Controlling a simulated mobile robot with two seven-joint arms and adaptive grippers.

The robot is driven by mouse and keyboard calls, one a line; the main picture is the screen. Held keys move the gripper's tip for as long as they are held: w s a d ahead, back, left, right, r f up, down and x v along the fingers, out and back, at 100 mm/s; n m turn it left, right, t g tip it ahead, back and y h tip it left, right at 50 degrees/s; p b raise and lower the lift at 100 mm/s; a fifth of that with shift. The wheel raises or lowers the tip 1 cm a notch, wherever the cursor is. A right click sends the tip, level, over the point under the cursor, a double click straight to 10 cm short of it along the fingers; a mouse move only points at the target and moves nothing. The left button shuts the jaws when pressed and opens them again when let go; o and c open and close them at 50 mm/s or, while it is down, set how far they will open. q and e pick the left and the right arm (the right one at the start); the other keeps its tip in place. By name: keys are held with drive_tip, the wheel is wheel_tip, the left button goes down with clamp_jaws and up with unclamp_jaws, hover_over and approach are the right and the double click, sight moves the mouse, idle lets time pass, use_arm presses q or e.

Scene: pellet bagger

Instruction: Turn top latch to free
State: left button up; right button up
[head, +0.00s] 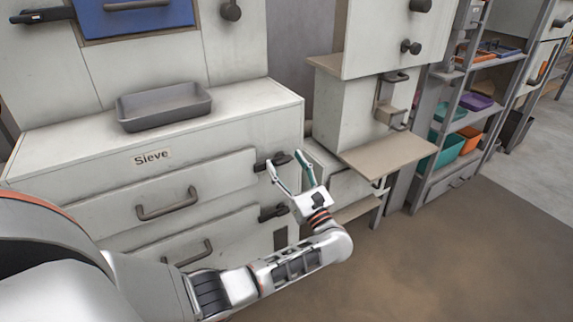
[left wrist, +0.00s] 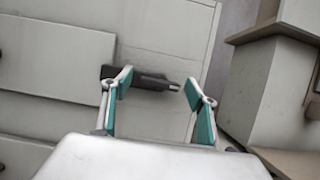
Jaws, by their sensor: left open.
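The top latch (head: 262,164) is a dark bar on the right side of the sieve cabinet's front, beside the upper drawer (head: 180,190). It lies roughly level. In the left wrist view the top latch (left wrist: 150,82) crosses the drawer's right edge, with its pale tip to the right. My left gripper (head: 284,160) is open and empty in front of it. In the left wrist view, my left gripper (left wrist: 157,76) has its fingers on either side of the latch's right part; contact cannot be told. The left finger hides part of the bar. My right gripper is out of view.
A second dark latch (head: 272,212) sits below, beside the lower drawer (head: 205,240). A grey tray (head: 165,112) stands on the cabinet top. A wooden ledge (head: 388,155) juts out to the right. Open floor (head: 450,250) lies at the lower right.

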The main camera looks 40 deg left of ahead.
use_arm(q)
drive_tip(key=c, duration=1.1)
